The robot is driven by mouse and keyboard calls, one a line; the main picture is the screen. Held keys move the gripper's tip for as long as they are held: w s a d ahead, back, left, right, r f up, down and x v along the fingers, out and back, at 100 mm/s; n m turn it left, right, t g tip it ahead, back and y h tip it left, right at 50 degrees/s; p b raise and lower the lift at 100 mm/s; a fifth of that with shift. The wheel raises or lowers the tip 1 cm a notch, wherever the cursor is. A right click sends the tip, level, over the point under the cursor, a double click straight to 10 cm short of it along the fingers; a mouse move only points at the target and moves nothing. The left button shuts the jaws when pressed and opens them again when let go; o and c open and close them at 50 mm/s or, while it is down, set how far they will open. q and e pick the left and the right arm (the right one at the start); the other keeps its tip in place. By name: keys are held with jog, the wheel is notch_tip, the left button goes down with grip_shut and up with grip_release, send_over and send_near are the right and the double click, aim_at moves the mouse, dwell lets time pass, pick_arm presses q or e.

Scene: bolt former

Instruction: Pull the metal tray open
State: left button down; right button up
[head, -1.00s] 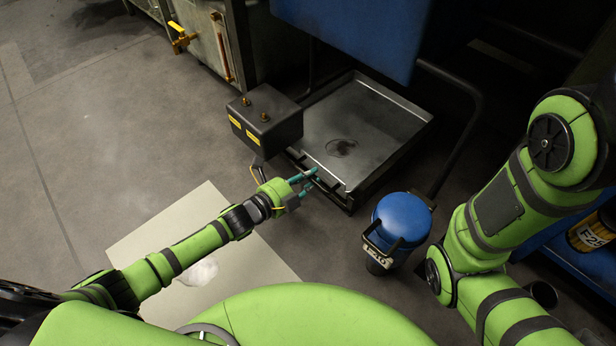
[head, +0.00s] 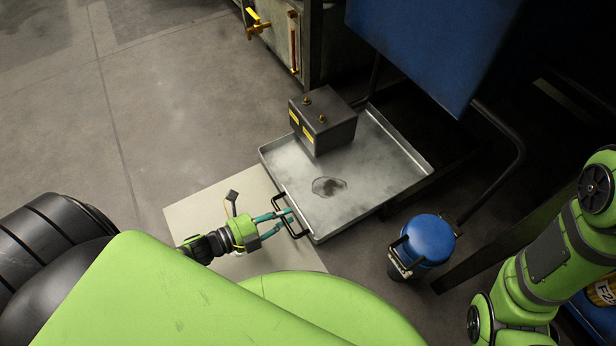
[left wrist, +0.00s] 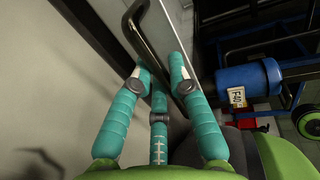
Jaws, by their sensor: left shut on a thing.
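The metal tray (head: 355,195) is a shallow grey pan with a dark oily stain, pulled well out from under the blue machine in the head view. A black bar handle (head: 288,214) is on its near edge. My left gripper (head: 285,217) has its teal fingers shut on that handle. In the left wrist view the fingers (left wrist: 164,82) are around the black handle (left wrist: 152,45), beside the tray's edge. My right arm shows at the right of the head view, but its gripper is out of view.
A dark box (head: 325,125) with yellow labels is above the tray's back left part. A blue canister (head: 428,240) stands on the floor right of the tray. A pale mat (head: 205,212) lies on the floor below the gripper. The floor at left is clear.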

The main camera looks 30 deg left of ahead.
pick_arm(q)
jog(key=v, duration=0.3)
jog(key=f+v, duration=0.1)
jog(key=v, duration=0.1)
jog(key=shift+s+p, duration=0.1)
jog(key=shift+p, duration=0.2)
jog(key=c, duration=1.1)
grip_release()
jog(key=shift+c, duration=0.2)
jog(key=v, duration=1.2)
